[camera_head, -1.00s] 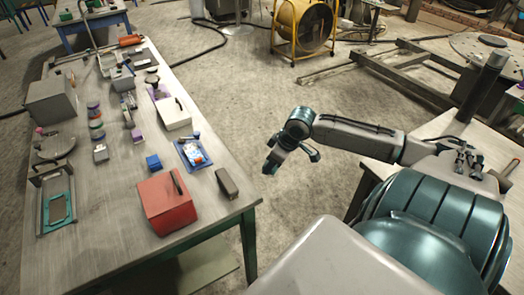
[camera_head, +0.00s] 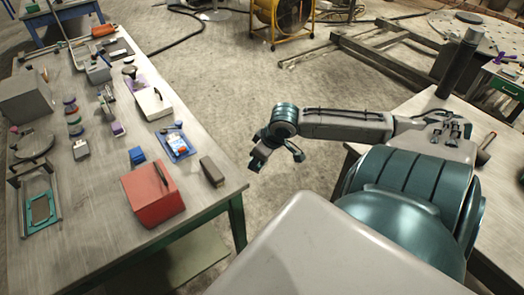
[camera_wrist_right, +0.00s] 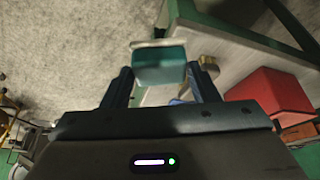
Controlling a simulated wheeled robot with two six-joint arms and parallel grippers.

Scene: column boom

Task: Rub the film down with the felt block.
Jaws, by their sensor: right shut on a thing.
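My right gripper (camera_wrist_right: 160,88) is shut on a teal block with a pale layer along one side, which looks like the felt block (camera_wrist_right: 160,66). The block sits between the two dark fingers in the right wrist view. In the head view my right gripper (camera_head: 258,157) hangs over the floor, to the right of the long workbench and apart from it. The block is hard to make out there. I cannot pick out the film for sure. A blue tray (camera_head: 186,153) with a picture-like sheet lies near the bench's right edge. My left gripper is not in view.
The long bench (camera_head: 90,235) also holds a red box (camera_head: 152,198), a small dark block (camera_head: 212,170), a blue cube (camera_head: 137,155), a white box (camera_head: 155,103) and a teal frame (camera_head: 40,209). Another table (camera_head: 405,108) stands at right. Open floor lies between them.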

